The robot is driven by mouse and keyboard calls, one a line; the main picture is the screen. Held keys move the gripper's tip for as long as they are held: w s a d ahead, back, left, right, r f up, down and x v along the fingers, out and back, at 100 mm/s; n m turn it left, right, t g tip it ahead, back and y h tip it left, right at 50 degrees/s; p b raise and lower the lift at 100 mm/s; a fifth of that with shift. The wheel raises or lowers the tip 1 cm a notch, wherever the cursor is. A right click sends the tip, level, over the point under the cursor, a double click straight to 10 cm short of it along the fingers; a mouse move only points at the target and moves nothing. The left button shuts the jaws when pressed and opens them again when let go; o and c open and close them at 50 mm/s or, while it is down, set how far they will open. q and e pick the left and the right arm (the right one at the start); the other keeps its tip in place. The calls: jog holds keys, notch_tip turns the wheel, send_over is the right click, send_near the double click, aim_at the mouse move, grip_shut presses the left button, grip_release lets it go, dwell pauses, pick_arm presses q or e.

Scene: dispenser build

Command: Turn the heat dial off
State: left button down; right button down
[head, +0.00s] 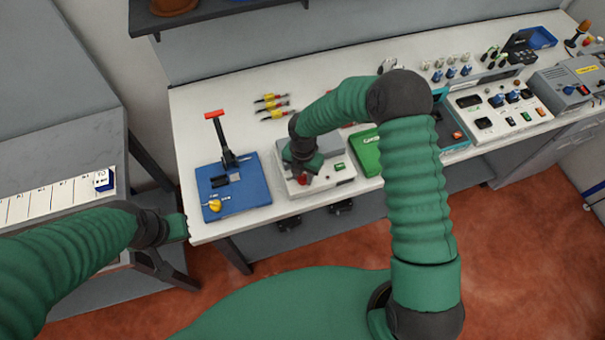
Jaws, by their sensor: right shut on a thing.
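A white and grey box unit (332,182) stands on the white bench. A red dial (303,179) shows at its front left, partly covered by my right gripper (302,172). My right gripper points down over the unit and is shut on the red dial. No markings on the dial can be read, so I cannot tell its setting. My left gripper (178,228) is off the bench's left front corner, away from the unit. Its fingers are too unclear to tell whether they are open or shut.
A blue board (240,190) with a red-handled upright lever (222,138) and a yellow knob (214,205) is left of the unit. A green box (366,152) is to its right, partly behind my arm. Yellow-and-red connectors (272,106) lie behind.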

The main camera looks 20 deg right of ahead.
aim_at(303, 176)
jog(key=shift+w+r, duration=0.15)
jog(key=shift+w, duration=0.1)
jog(key=c, duration=1.3)
grip_release()
jog(key=shift+o, duration=1.3)
jog(key=shift+s, duration=0.1)
notch_tip(303, 176, up, 16)
jog(key=b, duration=0.2)
jog(key=shift+r, duration=0.2)
